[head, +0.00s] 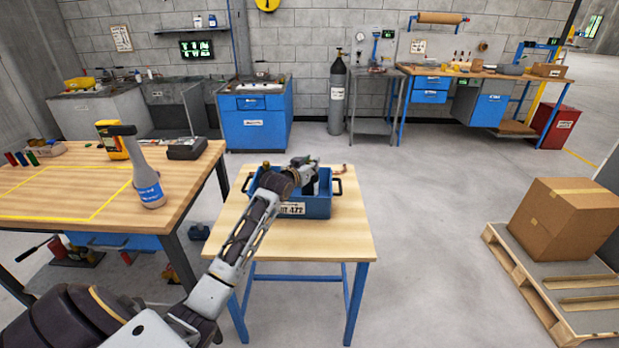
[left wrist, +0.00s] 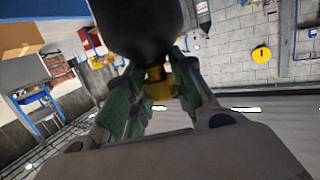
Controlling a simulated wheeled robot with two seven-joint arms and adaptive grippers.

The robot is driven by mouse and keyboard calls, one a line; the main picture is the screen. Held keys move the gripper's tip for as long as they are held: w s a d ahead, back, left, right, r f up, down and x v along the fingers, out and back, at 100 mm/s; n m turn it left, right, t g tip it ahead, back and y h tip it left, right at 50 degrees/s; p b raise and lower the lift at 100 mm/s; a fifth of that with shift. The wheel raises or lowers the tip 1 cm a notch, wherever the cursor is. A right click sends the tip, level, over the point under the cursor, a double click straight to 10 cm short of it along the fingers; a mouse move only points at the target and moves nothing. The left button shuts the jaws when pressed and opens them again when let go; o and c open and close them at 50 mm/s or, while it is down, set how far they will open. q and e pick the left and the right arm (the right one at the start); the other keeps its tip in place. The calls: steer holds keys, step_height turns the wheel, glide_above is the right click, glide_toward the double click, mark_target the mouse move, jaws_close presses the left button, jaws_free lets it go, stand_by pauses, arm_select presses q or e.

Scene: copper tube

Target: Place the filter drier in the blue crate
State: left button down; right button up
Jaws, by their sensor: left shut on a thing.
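The blue crate (head: 319,208) stands on a small wooden-topped table, with dark handles and a white label on its front. My left arm reaches across the table to it, and my left gripper (head: 312,172) is over the crate. In the left wrist view, the left gripper (left wrist: 158,92) is shut on a dark rounded body with a brass fitting, which looks like the filter drier (left wrist: 140,28). The fingers are around the brass part. My arm hides part of the crate, and its inside is mostly hidden. My right gripper is not in view.
The small table (head: 340,240) has bare wood in front of the crate. A cardboard box (head: 565,220) sits on a pallet at right. The floor between is clear.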

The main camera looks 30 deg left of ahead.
arm_select(q)
steer(key=shift+f, duration=0.1)
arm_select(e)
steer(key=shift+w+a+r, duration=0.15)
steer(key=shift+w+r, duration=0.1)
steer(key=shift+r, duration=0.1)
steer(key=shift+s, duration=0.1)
arm_select(q)
steer(key=shift+f, duration=0.5)
steer(key=shift+f+b, duration=0.3)
steer(key=shift+f, duration=1.05)
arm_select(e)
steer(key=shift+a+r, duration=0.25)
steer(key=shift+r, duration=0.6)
arm_select(q)
steer(key=shift+f, duration=0.1)
